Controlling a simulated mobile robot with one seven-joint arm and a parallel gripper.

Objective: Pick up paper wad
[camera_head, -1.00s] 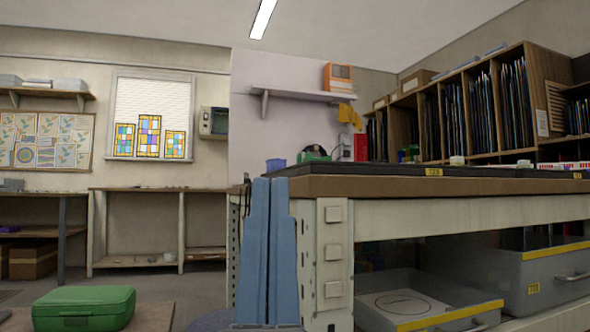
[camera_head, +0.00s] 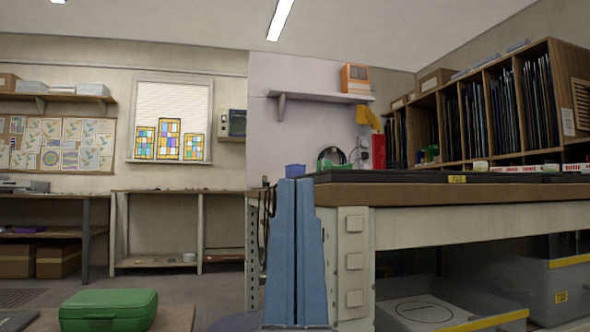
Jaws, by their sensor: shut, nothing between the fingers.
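I see no paper wad that I can make out in this view. My gripper (camera_head: 296,184) shows as two tall blue fingers pressed together along a dark seam, with nothing between them. It stands upright in the middle of the picture, in front of the near end of the workbench (camera_head: 450,193), and hides part of it. A small pale item (camera_head: 188,257) lies on the far table's lower shelf, too small to identify.
A green case (camera_head: 108,311) rests on a low surface at the lower left. The workbench with a grey bin (camera_head: 405,312) under it fills the right. A far table (camera_head: 160,191) stands by the back wall, with open floor before it.

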